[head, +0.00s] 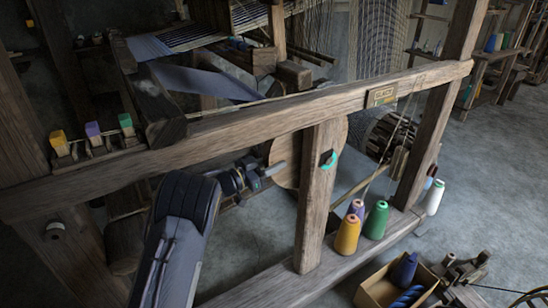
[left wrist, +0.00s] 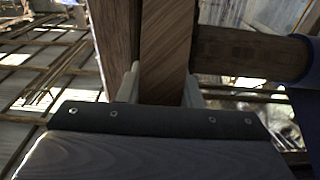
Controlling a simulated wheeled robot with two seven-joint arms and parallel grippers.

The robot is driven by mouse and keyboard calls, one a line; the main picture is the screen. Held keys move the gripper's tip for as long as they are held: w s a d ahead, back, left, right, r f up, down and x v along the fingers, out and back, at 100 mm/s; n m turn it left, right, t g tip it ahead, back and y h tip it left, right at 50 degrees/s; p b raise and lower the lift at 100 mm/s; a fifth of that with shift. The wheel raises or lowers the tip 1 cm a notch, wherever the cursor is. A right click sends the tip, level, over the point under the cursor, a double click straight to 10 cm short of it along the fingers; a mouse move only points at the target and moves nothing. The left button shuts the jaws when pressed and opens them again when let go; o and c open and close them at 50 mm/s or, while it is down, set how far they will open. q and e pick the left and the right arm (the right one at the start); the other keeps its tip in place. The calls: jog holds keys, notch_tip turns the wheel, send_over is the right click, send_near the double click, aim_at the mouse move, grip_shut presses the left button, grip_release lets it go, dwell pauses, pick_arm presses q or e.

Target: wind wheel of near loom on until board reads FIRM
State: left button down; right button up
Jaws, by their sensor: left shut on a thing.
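The wheel (head: 287,151) is a pale round wooden disc behind the near loom's front beam, partly hidden by an upright post. My left gripper (head: 277,169) reaches under the beam to the wheel's left side. In the left wrist view my left gripper (left wrist: 162,88) has its two pale fingers on either side of a wooden piece (left wrist: 165,50), shut on what looks like the wheel's wood. My right gripper is not in view.
The front beam (head: 240,121) and upright post (head: 318,190) stand close around my left arm. Yellow (head: 347,235) and green (head: 376,220) thread cones stand on the lower rail. A wooden box (head: 372,289) with yarn is at the lower right. Open floor lies at the right.

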pick_arm(q)
jog(key=c, duration=1)
grip_release()
